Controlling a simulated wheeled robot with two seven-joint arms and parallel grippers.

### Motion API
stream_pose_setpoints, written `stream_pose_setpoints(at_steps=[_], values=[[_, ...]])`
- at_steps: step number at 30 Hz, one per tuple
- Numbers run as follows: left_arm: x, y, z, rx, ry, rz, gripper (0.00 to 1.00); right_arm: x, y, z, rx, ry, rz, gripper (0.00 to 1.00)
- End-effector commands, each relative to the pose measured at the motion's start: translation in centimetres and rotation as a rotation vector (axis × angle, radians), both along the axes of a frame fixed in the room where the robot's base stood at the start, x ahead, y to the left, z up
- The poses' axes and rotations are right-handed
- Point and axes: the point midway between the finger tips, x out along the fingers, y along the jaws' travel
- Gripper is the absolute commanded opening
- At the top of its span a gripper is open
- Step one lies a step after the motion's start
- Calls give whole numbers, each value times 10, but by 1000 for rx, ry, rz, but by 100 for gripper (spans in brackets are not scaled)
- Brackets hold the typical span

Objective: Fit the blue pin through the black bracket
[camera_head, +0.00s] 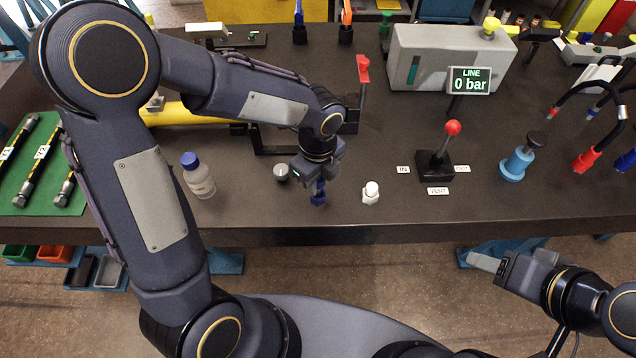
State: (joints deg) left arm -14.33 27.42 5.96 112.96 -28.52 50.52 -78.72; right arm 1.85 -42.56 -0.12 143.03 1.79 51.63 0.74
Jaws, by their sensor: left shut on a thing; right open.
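My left gripper (317,188) reaches down over the front middle of the table and is shut on the blue pin (319,198), of which only a small part shows below the fingers. The black bracket (262,150) stands just behind and to the left of this gripper, at the end of a yellow cylinder (185,113). My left arm and wrist hide part of the bracket, and its hole cannot be made out. The pin shows in front of the bracket, apart from it in the picture. My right gripper (487,262) is open and empty, in front of the table edge at lower right.
A blue-capped bottle (198,178), a grey knob (281,172) and a small white fitting (371,192) stand near the front edge. A red-knobbed lever (436,160) and a blue plunger-like object (516,163) stand to the right. A grey gauge box (440,60) stands behind.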

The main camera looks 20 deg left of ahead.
Motion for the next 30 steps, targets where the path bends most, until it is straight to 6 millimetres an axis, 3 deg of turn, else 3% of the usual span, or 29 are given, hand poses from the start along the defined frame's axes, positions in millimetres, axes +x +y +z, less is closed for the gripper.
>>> stream_pose_setpoints(at_steps=[4,11,15,21,30], values=[[-6,-7,25,-3,-6,-4,1,0,0,-1,0,0,0,52],[-40,-32,75,-4,-8,-5,1,0,0,-6,0,0,0,52],[-69,-54,89,-2,-4,-7,1,0,0,-13,0,0,0,52],[-97,-76,105,-1,-3,-4,1,0,0,-17,0,0,0,52],[-111,-87,114,-1,0,0,1,0,0,-19,0,0,0,52]])
